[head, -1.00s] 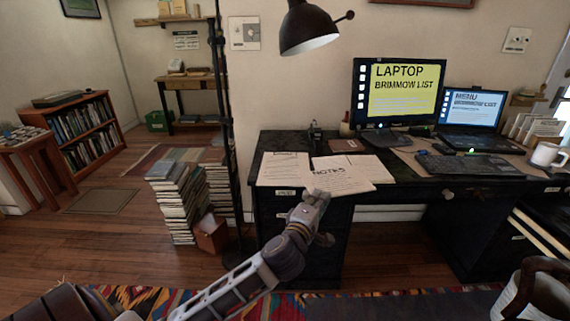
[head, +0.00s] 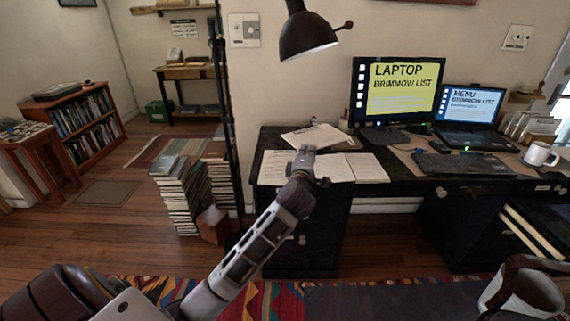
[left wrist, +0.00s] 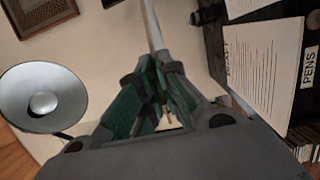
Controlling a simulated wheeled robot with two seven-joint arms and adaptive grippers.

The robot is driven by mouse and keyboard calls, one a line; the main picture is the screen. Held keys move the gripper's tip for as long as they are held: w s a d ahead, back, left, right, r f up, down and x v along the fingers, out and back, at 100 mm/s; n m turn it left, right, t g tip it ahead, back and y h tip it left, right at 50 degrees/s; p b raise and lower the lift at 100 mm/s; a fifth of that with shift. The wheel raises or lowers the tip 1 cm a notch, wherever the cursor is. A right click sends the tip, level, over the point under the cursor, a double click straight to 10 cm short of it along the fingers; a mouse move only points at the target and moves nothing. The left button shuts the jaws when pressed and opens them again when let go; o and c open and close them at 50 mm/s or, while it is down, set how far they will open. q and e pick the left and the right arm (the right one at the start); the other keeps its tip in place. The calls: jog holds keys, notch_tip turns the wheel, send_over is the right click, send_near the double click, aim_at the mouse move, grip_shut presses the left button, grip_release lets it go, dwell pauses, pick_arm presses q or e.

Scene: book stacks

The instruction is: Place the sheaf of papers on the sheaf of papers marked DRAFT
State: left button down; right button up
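My left gripper (head: 303,152) is above the front left part of the desk. Its fingers are closed on the pale sheaf of papers (head: 313,136), held tilted above the desk. In the left wrist view this sheaf shows as a thin strip (left wrist: 152,25) running out from between the fingers (left wrist: 158,62), nearly edge-on. The sheaf marked DRAFT (head: 271,170) lies at the desk's front left corner, partly hidden by my gripper. It also shows in the left wrist view (left wrist: 265,65), right of the fingers and apart from them.
More white pages (head: 368,168) lie on the desk (head: 399,185), right of the DRAFT sheaf. A black lamp (head: 308,36) hangs above the desk's left part. A monitor (head: 398,90), laptop (head: 472,115) and mug (head: 540,154) stand further right. Book stacks (head: 178,200) stand left of the desk.

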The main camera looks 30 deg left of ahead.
pick_arm(q)
jog(key=a+f+n+g+y, duration=0.2)
jog(key=a+f+n+y, duration=0.1)
jog(key=a+f, duration=0.3)
notch_tip(320, 180, down, 2)
jog(key=shift+a+f+y+p, duration=0.15)
jog(key=shift+y+p, duration=0.15)
jog(key=shift+y, duration=0.4)
pick_arm(e)
jog(key=s+d+f+g+h, duration=0.1)
jog(key=s+d+f+g, duration=0.1)
jog(key=s+f, duration=0.3)
jog(key=shift+s+d+f, duration=0.4)
jog(key=shift+d+f, duration=0.15)
jog(key=shift+f, duration=0.4)
pick_arm(q)
jog(key=shift+w+f, duration=0.1)
pick_arm(e)
jog(key=shift+r, duration=0.1)
pick_arm(q)
jog(key=shift+f+b, duration=1.3)
jog(key=shift+f, duration=1.5)
pick_arm(e)
notch_tip(320, 180, up, 6)
jog(key=a, duration=0.1)
jog(key=shift+w+a, duration=0.15)
jog(key=shift+w, duration=0.05)
pick_arm(q)
jog(key=shift+f, duration=0.1)
